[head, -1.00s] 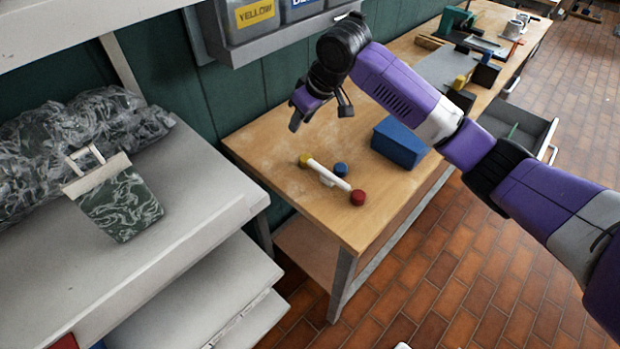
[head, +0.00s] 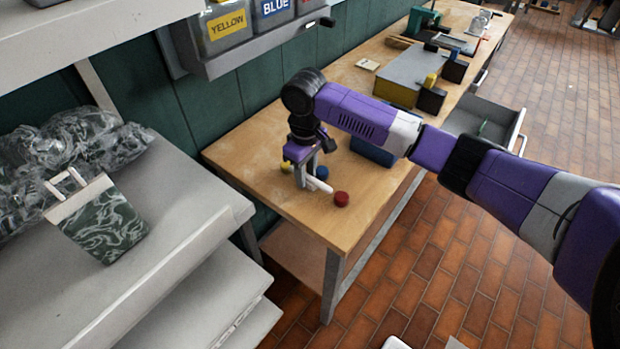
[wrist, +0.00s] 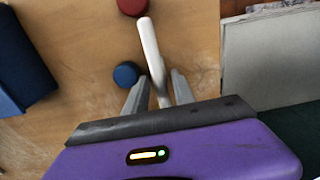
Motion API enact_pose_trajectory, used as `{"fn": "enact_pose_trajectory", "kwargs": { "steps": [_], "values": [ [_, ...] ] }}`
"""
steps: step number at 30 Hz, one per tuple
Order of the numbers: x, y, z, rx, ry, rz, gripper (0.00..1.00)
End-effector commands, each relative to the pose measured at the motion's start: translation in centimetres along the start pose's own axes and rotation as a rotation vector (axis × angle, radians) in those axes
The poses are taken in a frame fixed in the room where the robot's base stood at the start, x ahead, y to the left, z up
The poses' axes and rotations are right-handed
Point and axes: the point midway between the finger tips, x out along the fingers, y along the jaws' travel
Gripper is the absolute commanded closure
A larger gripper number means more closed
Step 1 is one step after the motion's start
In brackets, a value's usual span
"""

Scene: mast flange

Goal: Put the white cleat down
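The white cleat (head: 319,185) is a slim bar at the near end of the wooden bench, its visible end beside a red knob (head: 341,199). In the wrist view the cleat (wrist: 149,45) runs from near the red knob back between my fingers. My gripper (head: 307,174) points down over the cleat, its two fingers drawn in around it. In the wrist view my gripper (wrist: 159,82) has a finger on each side of the cleat, much closer together than the palm is wide. The fingers hide part of the cleat. I cannot tell whether it is clear of the bench.
A blue knob (head: 322,173) and a yellow knob (head: 285,168) stand close around my gripper. A blue block (head: 372,152) lies behind on the wooden bench (head: 265,135). A grey box (head: 412,75) stands farther back. An open drawer (head: 488,125) juts out at right.

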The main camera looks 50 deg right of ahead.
Motion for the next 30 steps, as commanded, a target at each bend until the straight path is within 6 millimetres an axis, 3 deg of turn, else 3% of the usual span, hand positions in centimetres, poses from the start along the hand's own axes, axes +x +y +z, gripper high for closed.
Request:
{"fn": "enact_pose_trajectory", "kwargs": {
  "steps": [3,10,11,15,16,30],
  "values": [
    [0.94,0.03,0.04,0.0,-0.001,0.0,0.69],
    [1.11,0.02,0.0,0.0,0.001,0.0,0.69],
    [1.11,0.02,0.0,0.0,0.001,0.0,0.71],
    [1.09,0.01,-0.01,0.0,0.001,0.0,0.99],
    [1.09,0.02,-0.01,0.0,0.001,0.0,1.0],
    [0.52,0.01,-0.07,0.0,0.003,0.0,1.0]
  ]
}}
